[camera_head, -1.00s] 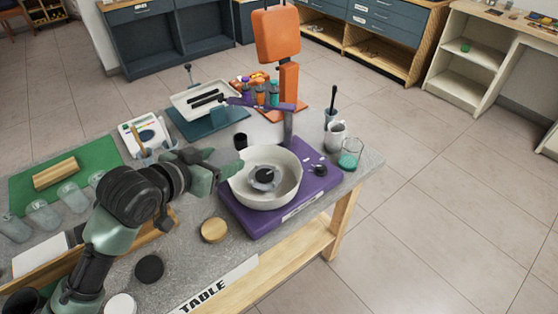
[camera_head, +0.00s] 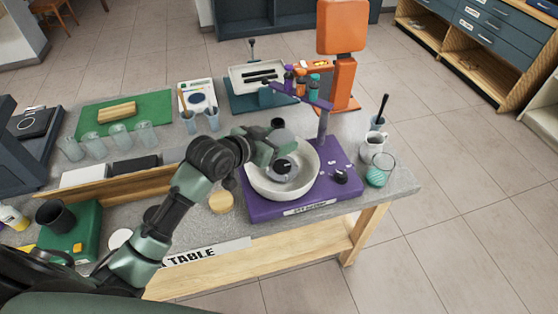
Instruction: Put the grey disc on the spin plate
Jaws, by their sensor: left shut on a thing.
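The spin plate (camera_head: 283,168) is a dark, round piece in the middle of a white bowl (camera_head: 307,183), on a purple machine base (camera_head: 343,182). My left gripper (camera_head: 283,152) reaches in from the left, over the bowl's far left part, close above the spin plate. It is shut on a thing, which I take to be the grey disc. The gripper and its hand hide most of that disc, so I cannot tell whether it touches the plate. My right gripper is not in view.
A wooden disc (camera_head: 221,202) and a white disc (camera_head: 120,238) lie on the grey table (camera_head: 395,185). A purple arm (camera_head: 323,122) stands behind the bowl. A mug (camera_head: 373,146) and a glass beaker (camera_head: 380,172) stand to the right. Several clear cups stand at the left.

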